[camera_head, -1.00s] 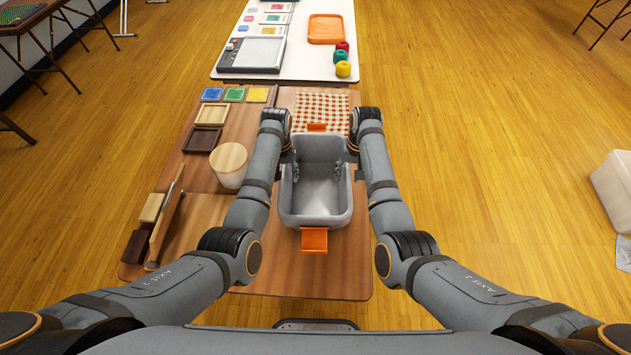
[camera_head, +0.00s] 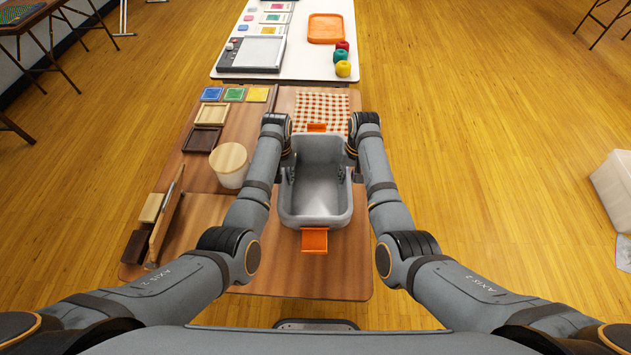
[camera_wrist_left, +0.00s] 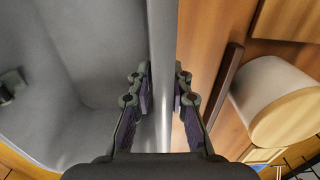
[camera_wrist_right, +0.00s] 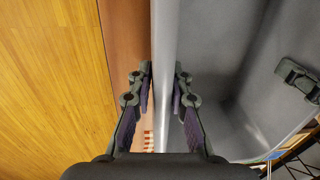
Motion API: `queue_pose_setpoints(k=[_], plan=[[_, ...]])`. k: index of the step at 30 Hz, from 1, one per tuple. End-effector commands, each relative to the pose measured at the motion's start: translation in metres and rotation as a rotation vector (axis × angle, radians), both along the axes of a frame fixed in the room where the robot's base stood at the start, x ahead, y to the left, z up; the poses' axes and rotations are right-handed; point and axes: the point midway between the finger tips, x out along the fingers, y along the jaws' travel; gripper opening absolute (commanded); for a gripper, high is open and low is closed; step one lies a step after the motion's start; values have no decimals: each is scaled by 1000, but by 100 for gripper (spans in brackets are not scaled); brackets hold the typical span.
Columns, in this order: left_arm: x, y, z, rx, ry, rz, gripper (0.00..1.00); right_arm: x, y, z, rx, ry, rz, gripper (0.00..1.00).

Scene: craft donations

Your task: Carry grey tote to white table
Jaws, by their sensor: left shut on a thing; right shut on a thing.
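The grey tote (camera_head: 317,190) is an empty open box with orange handles at its near and far ends. It is over the brown wooden table (camera_head: 290,279); I cannot tell whether it touches the top. My left gripper (camera_head: 289,170) is shut on the tote's left wall, with the rim between its fingers in the left wrist view (camera_wrist_left: 163,95). My right gripper (camera_head: 346,172) is shut on the right wall, also seen in the right wrist view (camera_wrist_right: 164,95). The white table (camera_head: 300,62) stands beyond the brown table.
The white table holds an orange tray (camera_head: 325,29), yarn balls (camera_head: 343,69) and a dark-framed device (camera_head: 252,53). A lidded tub (camera_head: 230,165), wooden trays (camera_head: 201,139) and a checked cloth (camera_head: 322,108) are on the brown table. Open floor (camera_head: 480,150) lies to the right.

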Motion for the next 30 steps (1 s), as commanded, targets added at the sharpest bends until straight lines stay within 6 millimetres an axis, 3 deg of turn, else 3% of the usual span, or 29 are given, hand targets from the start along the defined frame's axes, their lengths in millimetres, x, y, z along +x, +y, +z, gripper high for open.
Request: queue_pose_setpoints(k=[10,22,30], plan=[[0,0,3,1,-1,0,0,0,0,3,-1,-1,0,0],[0,0,49,1,-1,0,0,0,0,49,-1,-1,0,0],[0,1,50,1,-1,0,0,0,0,50,-1,-1,0,0]])
